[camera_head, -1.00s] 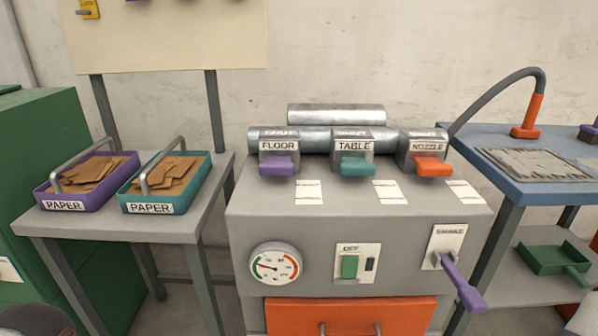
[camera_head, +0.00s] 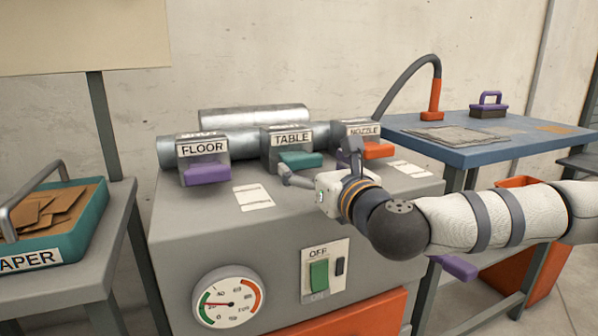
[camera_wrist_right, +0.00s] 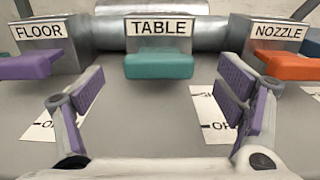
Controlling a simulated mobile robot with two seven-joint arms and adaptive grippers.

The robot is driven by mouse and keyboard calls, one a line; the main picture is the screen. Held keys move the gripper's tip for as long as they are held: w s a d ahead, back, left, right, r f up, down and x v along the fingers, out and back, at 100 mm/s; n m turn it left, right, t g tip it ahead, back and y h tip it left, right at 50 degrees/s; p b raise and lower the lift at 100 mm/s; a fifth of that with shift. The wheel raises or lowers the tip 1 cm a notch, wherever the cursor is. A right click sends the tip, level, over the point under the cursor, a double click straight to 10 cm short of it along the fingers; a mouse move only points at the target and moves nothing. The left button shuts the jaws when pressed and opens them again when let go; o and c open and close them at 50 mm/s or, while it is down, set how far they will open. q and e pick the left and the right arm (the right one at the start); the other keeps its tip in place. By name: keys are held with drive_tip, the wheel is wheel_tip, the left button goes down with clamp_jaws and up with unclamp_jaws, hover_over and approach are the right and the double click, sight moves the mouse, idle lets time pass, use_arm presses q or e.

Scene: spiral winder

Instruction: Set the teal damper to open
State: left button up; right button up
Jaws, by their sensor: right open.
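The teal damper handle (camera_head: 300,160) sticks out from the front of the metal box labelled TABLE (camera_head: 290,138), the middle of three on top of the grey machine. It also shows in the right wrist view (camera_wrist_right: 160,66), centred ahead between the fingers. My right gripper (camera_head: 318,163) is open and empty, just in front of the teal handle. In the wrist view its purple-padded fingers (camera_wrist_right: 160,88) are spread to either side, apart from the handle. A white label below the TABLE box is partly hidden by my gripper. My left gripper is not in view.
The purple FLOOR damper (camera_head: 207,174) is on the left and the orange NOZZLE damper (camera_head: 379,151) is close on the right, partly behind my gripper. A gauge (camera_head: 228,298) and green switch (camera_head: 318,275) are on the machine front. A blue table (camera_head: 470,155) stands at right.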

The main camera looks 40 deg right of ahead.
sight(305, 159)
drive_tip(key=x, duration=0.5)
drive_tip(key=shift+w, duration=0.2)
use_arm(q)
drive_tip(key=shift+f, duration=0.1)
